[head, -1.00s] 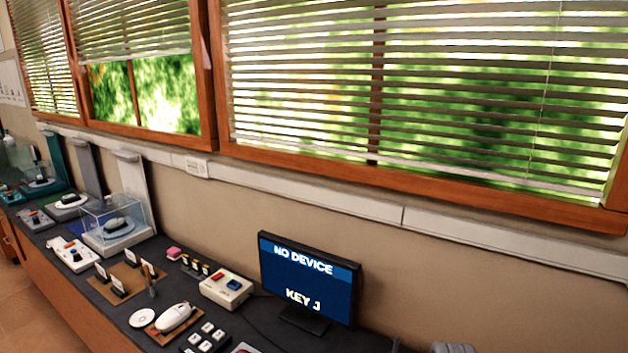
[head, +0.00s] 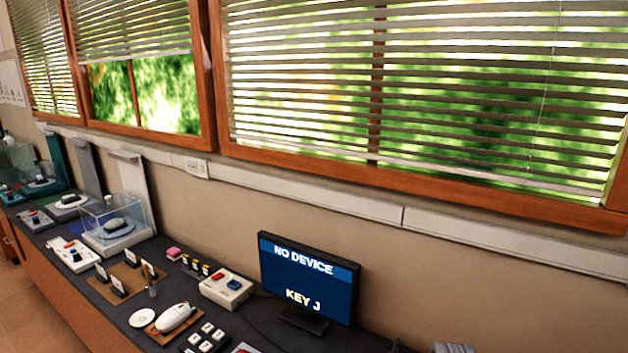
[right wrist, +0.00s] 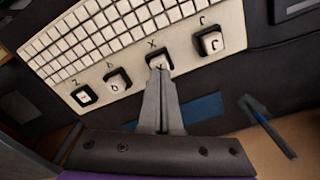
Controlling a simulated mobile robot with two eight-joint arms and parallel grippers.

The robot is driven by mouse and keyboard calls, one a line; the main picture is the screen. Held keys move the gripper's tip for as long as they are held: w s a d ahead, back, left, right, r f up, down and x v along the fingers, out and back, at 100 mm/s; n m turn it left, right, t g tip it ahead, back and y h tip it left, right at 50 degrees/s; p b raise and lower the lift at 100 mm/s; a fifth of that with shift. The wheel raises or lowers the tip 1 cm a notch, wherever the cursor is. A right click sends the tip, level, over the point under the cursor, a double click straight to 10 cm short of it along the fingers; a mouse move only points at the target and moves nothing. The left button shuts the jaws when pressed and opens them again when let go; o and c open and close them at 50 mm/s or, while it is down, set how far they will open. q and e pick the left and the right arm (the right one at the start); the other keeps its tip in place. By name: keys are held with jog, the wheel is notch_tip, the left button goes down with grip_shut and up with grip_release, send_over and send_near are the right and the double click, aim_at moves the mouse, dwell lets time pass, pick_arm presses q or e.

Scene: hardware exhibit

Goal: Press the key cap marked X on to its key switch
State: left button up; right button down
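In the right wrist view, the key cap marked X (right wrist: 158,61) sits at the station labelled X on a pale keyboard panel (right wrist: 65,68). My right gripper (right wrist: 158,73) is over its near edge, with its two fingers together and the tips touching or nearly touching the cap. The fingers hide part of the cap and its switch, so I cannot tell how far down it sits. No cap shows between the fingers. My left gripper is in neither view. The head view shows neither gripper.
Other large keys flank the X station: one on the right (right wrist: 208,42) and two on the left (right wrist: 117,79). A blue patch (right wrist: 205,107) lies beside the panel. In the head view, a monitor (head: 308,278) reads "NO DEVICE" and "KEY J". Several exhibits crowd the dark counter.

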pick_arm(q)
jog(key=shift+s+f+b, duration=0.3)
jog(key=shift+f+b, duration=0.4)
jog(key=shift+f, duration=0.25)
pick_arm(e)
jog(key=shift+f, duration=1.1)
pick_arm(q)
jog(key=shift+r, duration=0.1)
pick_arm(e)
jog(key=shift+r, duration=0.15)
jog(key=shift+r+p, duration=1.8)
jog(key=shift+r, duration=1.65)
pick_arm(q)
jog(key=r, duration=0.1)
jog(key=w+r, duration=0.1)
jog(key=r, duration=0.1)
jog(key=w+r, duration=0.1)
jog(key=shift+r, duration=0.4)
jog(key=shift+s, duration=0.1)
pick_arm(e)
jog(key=shift+s, duration=0.1)
jog(key=s+a+r+n+t, duration=0.1)
jog(key=s+a+n+t, duration=0.2)
jog(key=s+n, duration=0.3)
jog(key=s+a+r+n+t, duration=0.1)
jog(key=s+a+n+t, duration=0.1)
jog(key=s+n, duration=0.4)
jog(key=shift+s+a+t, duration=0.4)
jog(key=shift+s+a, duration=0.45)
jog(key=shift+a, duration=0.05)
